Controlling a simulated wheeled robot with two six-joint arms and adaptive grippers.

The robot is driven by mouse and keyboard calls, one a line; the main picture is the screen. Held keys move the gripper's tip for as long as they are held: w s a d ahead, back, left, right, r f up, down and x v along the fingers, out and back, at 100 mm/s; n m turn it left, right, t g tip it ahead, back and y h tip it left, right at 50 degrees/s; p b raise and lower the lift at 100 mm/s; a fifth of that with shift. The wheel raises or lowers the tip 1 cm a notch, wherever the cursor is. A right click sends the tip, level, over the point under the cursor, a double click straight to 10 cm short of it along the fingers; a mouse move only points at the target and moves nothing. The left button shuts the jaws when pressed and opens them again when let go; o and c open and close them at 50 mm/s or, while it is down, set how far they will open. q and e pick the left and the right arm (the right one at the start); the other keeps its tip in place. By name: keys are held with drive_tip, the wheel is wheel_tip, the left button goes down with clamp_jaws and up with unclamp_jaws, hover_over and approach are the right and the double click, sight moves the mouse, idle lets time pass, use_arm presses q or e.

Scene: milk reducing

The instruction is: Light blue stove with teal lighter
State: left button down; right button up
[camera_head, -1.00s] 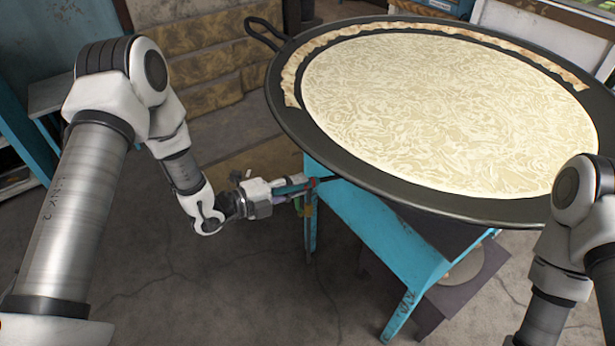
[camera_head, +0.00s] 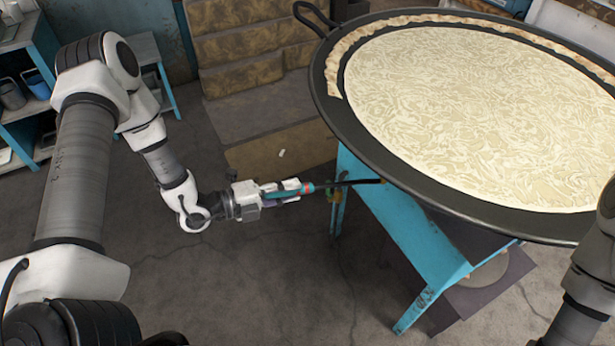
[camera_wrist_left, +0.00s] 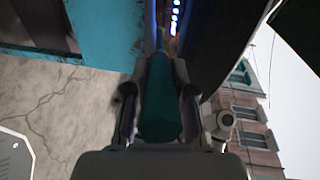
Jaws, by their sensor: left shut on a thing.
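My left gripper (camera_head: 298,190) is shut on the teal lighter (camera_head: 308,188). The lighter's dark rod points right, toward the light blue stove (camera_head: 395,235), and its end is at the stove's top edge under the pan rim. In the left wrist view the teal handle (camera_wrist_left: 160,105) sits between the fingers of my left gripper (camera_wrist_left: 160,85). Beyond it, a row of bright blue-white spots, looking like burner flames (camera_wrist_left: 175,15), shows in the dark underside, with a small orange glow nearby. Whether the rod's tip touches the burner is hidden. My right gripper is out of view.
A wide dark pan (camera_head: 440,200) with pale, swirled contents covers the stove top and overhangs it. Brown patterned steps (camera_head: 240,75) stand behind. A blue shelf (camera_head: 30,100) is at the far left. The floor left of the stove is clear.

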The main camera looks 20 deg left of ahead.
use_arm(q)
drive_tip(key=s+f+p+v, duration=0.1)
drive_tip(key=p+v, duration=0.4)
drive_tip(key=v, duration=0.7)
drive_tip(key=shift+s+f+p, duration=0.3)
drive_tip(key=shift+f, duration=0.1)
drive_tip(key=shift+w+d, duration=0.1)
drive_tip(key=shift+d, duration=0.05)
